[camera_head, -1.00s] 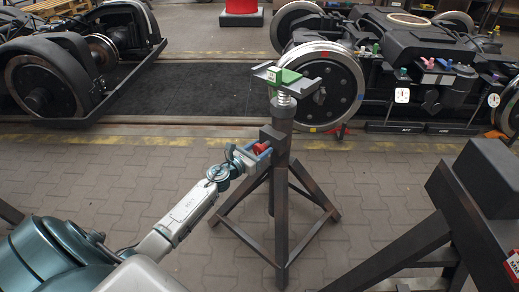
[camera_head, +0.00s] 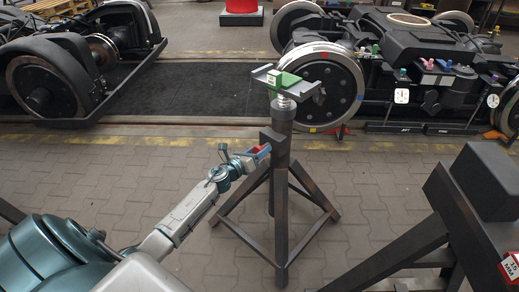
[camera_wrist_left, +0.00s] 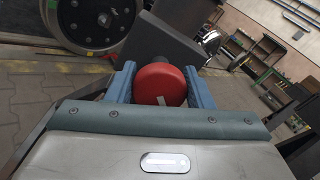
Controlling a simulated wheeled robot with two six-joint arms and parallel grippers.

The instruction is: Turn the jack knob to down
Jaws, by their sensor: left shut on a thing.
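The jack stand (camera_head: 281,190) stands on tripod legs on the paving, with a screw and a green-and-grey head (camera_head: 285,80) on top. Its red knob (camera_wrist_left: 160,84) sits on the side of the column, with a small pale mark on its face. My left gripper (camera_head: 262,152) reaches it from the left, its blue fingers on either side of the knob and shut on it. In the left wrist view the gripper (camera_wrist_left: 160,88) and the surroundings look tilted. In the head view the fingers mostly hide the knob. My right gripper is not in view.
A wheeled bogie (camera_head: 400,70) stands behind the jack on the right, another bogie (camera_head: 80,60) at the back left. A dark angled stand (camera_head: 440,220) fills the right foreground. Paving left of the jack is clear.

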